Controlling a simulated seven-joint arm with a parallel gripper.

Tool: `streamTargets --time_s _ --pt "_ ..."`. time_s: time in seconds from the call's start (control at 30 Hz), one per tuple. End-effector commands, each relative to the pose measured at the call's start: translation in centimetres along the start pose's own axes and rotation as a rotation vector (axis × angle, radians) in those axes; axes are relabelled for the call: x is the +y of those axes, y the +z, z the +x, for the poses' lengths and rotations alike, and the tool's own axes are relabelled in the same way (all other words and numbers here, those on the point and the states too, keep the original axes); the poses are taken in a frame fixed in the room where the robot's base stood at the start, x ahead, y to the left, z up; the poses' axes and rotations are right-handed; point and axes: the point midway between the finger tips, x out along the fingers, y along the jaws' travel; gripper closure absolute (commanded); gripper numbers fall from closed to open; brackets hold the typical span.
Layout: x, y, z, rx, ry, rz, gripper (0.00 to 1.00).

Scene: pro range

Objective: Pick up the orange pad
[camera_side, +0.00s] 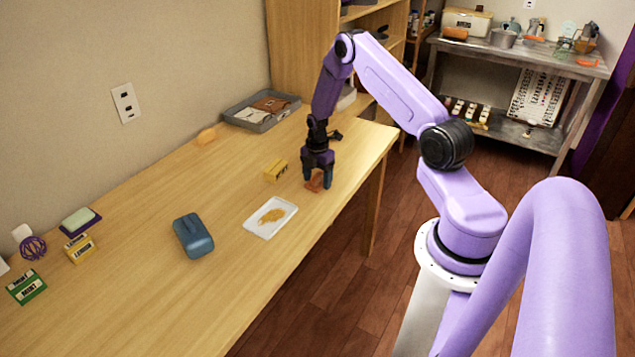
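The orange pad (314,184) is a small flat orange-brown piece on the wooden table, near its right edge. My gripper (318,180) points down right over it, with dark fingers on either side of the pad. The fingers look apart, and the pad shows between them. They partly hide it, and I cannot tell whether they touch it.
A white tray (251,225) with an orange-brown patch and a blue case (193,236) lie nearer. A grey bin (237,121) stands at the back. The table's right edge (341,220) is close.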

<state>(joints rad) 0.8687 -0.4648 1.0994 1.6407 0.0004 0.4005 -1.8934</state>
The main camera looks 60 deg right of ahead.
Motion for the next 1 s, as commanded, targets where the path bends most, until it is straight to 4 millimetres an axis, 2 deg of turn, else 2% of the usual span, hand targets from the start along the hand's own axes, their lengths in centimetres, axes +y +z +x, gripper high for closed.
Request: streamTargets --time_s 0.03,0.1,0.13,0.47,0.63,0.8,1.0 --pt "0.0 0.0 0.0 0.000 0.000 0.000 0.46" --pt "0.0 0.0 0.0 0.000 0.000 0.000 0.69" --pt "0.0 0.0 0.0 0.000 0.000 0.000 0.71" --pt "0.0 0.0 -0.2 0.000 0.000 0.000 0.71" --pt "0.0 0.0 -1.1 0.000 0.000 0.000 0.71" --pt "0.0 0.0 -3.5 -0.001 0.002 0.000 0.71" --pt "-2.7 -1.2 -6.7 0.000 0.001 0.000 0.71"
